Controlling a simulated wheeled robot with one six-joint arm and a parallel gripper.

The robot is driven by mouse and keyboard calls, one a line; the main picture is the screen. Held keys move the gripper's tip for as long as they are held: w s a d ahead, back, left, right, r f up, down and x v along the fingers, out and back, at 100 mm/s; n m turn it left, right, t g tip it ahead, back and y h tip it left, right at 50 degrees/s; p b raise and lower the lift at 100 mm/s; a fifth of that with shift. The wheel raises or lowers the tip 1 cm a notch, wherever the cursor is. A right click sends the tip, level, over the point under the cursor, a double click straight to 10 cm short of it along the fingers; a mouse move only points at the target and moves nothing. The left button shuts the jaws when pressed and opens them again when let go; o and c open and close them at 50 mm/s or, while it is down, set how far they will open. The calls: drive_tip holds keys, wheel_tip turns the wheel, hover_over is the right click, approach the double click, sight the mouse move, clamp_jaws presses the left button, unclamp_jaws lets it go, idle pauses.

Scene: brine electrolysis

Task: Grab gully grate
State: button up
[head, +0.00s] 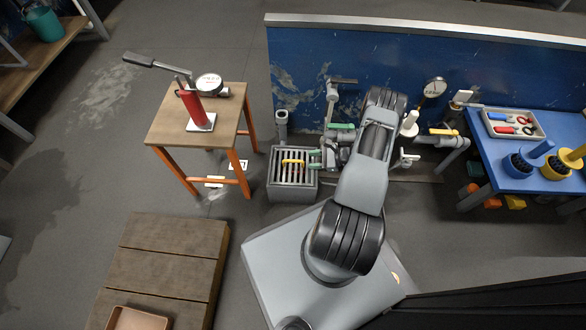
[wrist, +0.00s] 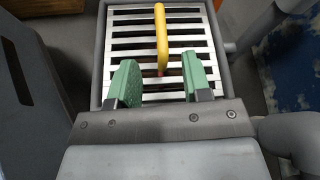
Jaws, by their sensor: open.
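The gully grate (head: 281,172) is a set of light metal bars with a yellow handle (head: 292,162) standing up from it. It lies in the top of a grey box-shaped gully (head: 292,190) on the floor. In the wrist view the grate (wrist: 126,44) fills the upper middle, and its yellow handle (wrist: 161,38) runs up and down the picture. My gripper (wrist: 158,82) has green fingers, open and empty. They point at the grate, with the near end of the handle between and ahead of their tips. In the head view my gripper (head: 316,159) is at the grate's right side.
A wooden table (head: 165,128) with orange legs and a red hand pump (head: 195,108) stands left of the gully. A blue wall panel (head: 300,60) with pipes and valves is behind. A blue table (head: 500,172) stands right. A wooden platform (head: 165,260) lies front left.

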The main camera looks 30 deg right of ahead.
sight(295, 161)
drive_tip(key=x, duration=0.3)
drive_tip(key=shift+f+b, duration=0.1)
drive_tip(key=shift+b, duration=0.25)
drive_tip(key=b+x, duration=0.2)
drive_tip(key=x, duration=0.2)
drive_tip(key=shift+w, duration=0.1)
drive_tip(key=shift+w+a+f+b, duration=0.15)
drive_tip(key=shift+w+a+b, duration=0.2)
drive_tip(key=shift+a, duration=0.15)
clamp_jaws()
